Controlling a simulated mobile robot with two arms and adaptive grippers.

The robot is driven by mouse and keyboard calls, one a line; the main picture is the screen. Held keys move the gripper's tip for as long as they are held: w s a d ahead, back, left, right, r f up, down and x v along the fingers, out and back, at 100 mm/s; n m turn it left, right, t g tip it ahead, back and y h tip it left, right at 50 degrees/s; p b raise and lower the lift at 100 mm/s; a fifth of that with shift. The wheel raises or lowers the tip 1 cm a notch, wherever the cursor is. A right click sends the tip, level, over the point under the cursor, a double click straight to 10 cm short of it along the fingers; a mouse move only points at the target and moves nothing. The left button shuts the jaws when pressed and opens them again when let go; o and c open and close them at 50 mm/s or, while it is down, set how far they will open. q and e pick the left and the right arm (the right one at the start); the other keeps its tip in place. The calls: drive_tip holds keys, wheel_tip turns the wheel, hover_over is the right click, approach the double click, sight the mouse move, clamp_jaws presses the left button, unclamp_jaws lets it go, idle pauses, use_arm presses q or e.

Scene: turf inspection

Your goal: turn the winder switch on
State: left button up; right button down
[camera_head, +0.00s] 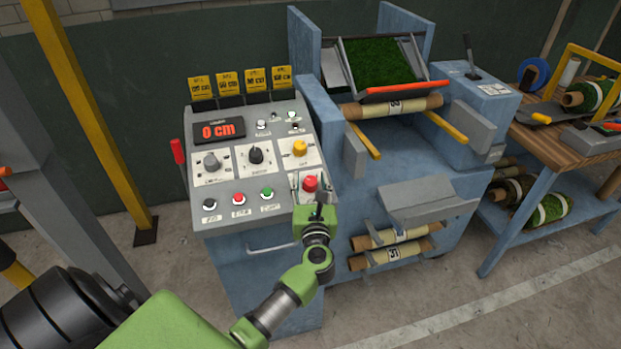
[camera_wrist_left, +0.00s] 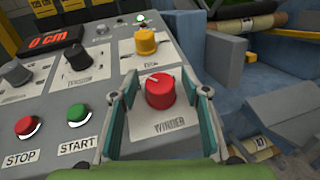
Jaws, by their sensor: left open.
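The winder switch is a red round knob (camera_wrist_left: 160,91) with a white pointer mark, on a plate labelled WINDER. In the head view the red knob (camera_head: 310,184) sits at the lower right of the grey control panel (camera_head: 226,221). The white mark points to the upper left in the wrist view. My left gripper (camera_head: 309,188) is over this corner of the panel. In the wrist view the two fingers of my left gripper (camera_wrist_left: 160,95) stand open on either side of the knob, with gaps visible. My right gripper is not in view.
A yellow knob (camera_wrist_left: 146,42) is just above the winder switch. The green START button (camera_wrist_left: 79,111) and red STOP button (camera_wrist_left: 28,127) are to its left. A red display (camera_head: 219,130) reads 0 cm. Turf rolls on a blue machine (camera_head: 400,160) stand to the right.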

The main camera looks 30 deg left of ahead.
use_arm(q)
drive_tip(key=shift+w+a, duration=0.15)
drive_tip(key=shift+w, duration=0.05)
drive_tip(key=c, duration=1.1)
